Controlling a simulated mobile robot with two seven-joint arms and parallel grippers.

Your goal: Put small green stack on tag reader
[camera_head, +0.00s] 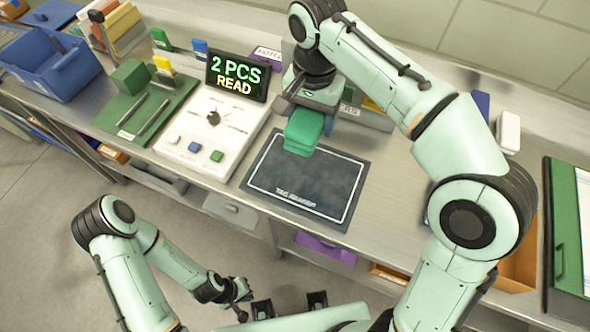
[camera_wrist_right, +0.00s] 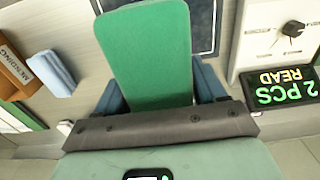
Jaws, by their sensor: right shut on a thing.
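The small green stack (camera_head: 303,132), folded and layered, hangs from my right gripper (camera_head: 312,100) over the back edge of the tag reader. In the right wrist view the green stack (camera_wrist_right: 148,55) lies between the two blue fingers of my right gripper (camera_wrist_right: 160,92), which is shut on it. The tag reader (camera_head: 300,188) is a dark flat pad with a white outline on the bench. I cannot tell whether the stack touches it. My left gripper (camera_head: 238,292) is low, in front of the bench, away from the stack; its fingers are unclear.
A display (camera_head: 237,76) reading "2 PCS READ" stands behind a white control panel (camera_head: 205,125), left of the pad. A green tray (camera_head: 145,112) and a blue bin (camera_head: 50,68) are further left. The bench right of the pad (camera_head: 385,205) is clear.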

